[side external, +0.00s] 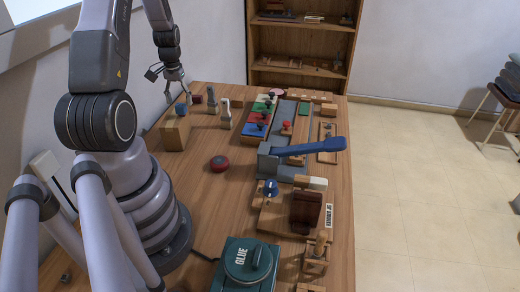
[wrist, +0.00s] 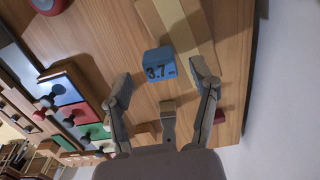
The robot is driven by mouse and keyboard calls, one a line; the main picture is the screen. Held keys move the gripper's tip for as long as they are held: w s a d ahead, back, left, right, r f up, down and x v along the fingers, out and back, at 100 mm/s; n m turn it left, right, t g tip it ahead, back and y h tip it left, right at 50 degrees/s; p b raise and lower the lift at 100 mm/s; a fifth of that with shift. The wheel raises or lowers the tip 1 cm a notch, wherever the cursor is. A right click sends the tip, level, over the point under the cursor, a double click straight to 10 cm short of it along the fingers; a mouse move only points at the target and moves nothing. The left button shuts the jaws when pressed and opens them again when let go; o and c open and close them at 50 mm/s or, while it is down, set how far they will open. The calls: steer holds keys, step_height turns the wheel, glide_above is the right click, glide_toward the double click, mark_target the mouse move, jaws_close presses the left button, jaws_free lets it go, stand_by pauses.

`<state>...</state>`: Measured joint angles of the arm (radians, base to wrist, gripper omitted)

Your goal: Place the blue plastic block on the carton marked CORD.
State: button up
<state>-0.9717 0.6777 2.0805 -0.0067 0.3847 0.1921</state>
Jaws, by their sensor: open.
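The blue block (wrist: 160,62), printed "3.7", shows in the wrist view at one end of a tan carton (wrist: 182,22) with a pale strip along it. In the side view the blue block (side external: 181,108) appears to sit on top of the carton (side external: 175,134), towards its back end. No CORD lettering is readable on the carton in either view. My gripper (wrist: 163,79) is open, with its fingers apart on either side of the block's near edge and clear of it. In the side view my gripper (side external: 178,90) is just above the block.
Grey and wooden upright pieces (side external: 225,112) stand right of the carton. Coloured panels with knobs (side external: 257,123) lie further right. A red round button (side external: 220,163) is in front. A blue-handled lever (side external: 310,147) and a green GLUE container (side external: 245,266) are nearer. Bare table (side external: 190,180) lies between.

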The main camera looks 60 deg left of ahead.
mark_target(180, 105)
step_height(180, 105, up, 10)
steer(key=w+d+r+m+t+y, duration=0.1)
steer(key=w+d+r+m, duration=0.25)
steer(key=d+r, duration=0.7)
steer(key=s+d+r+m+t, duration=0.1)
steer(key=s+d+r, duration=0.1)
steer(key=d, duration=0.5)
steer(key=s+d+r+m+t, duration=0.2)
steer(key=s+d, duration=0.2)
steer(key=d, duration=0.3)
steer(key=s+d+r+m+t+h, duration=0.1)
steer(key=s+d+r+m, duration=0.1)
steer(key=d, duration=0.5)
steer(key=shift+s+r+t, duration=0.3)
steer(key=shift+s+r, duration=0.2)
steer(key=shift+s, duration=0.45)
steer(key=shift+m, duration=0.25)
